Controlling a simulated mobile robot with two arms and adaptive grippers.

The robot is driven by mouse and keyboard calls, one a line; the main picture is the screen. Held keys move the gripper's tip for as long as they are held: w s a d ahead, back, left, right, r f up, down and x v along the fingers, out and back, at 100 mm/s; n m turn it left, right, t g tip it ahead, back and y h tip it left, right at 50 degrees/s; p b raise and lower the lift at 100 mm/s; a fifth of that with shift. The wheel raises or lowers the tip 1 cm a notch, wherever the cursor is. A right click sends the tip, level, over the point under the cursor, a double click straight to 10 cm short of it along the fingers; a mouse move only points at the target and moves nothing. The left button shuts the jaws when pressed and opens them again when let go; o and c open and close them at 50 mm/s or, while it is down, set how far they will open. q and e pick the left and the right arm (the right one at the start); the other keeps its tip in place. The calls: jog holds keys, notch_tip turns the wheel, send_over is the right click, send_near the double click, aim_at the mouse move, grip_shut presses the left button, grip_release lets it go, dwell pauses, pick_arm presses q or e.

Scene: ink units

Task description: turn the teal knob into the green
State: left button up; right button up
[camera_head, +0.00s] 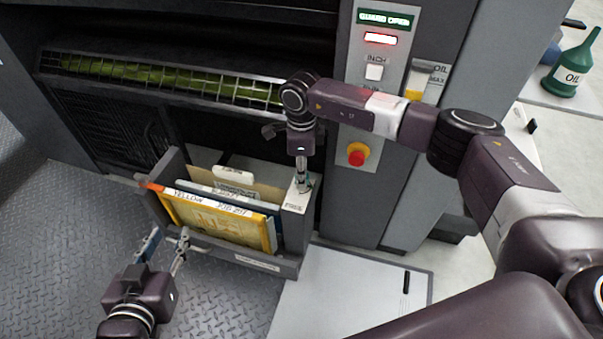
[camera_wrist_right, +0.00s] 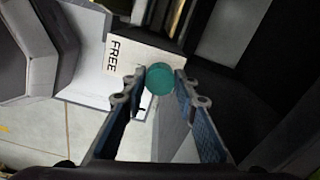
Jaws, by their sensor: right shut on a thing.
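The teal knob (camera_wrist_right: 159,79) is round and sits between the fingertips of my right gripper (camera_wrist_right: 159,84) in the right wrist view. My right gripper is shut on the knob, with one finger on each side. A white plate marked FREE (camera_wrist_right: 150,50) lies behind the knob. In the head view my right gripper (camera_head: 301,184) points down at the right end of the dark rack, over a small white plate (camera_head: 296,203), and it covers the knob. No green mark shows by the knob. My left gripper (camera_head: 166,248) is open and empty, left of the rack's front.
The rack (camera_head: 270,262) holds upright units, with a yellow one (camera_head: 215,222) in front. Behind it stands the press with a guard grille (camera_head: 170,78). A red button (camera_head: 357,154) is on the grey panel to the right. Patterned floor (camera_head: 60,240) is clear at the left.

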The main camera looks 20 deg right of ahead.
dwell(0.4)
jog(key=o, duration=1.2)
jog(key=shift+c, duration=0.2)
notch_tip(320, 180, up, 12)
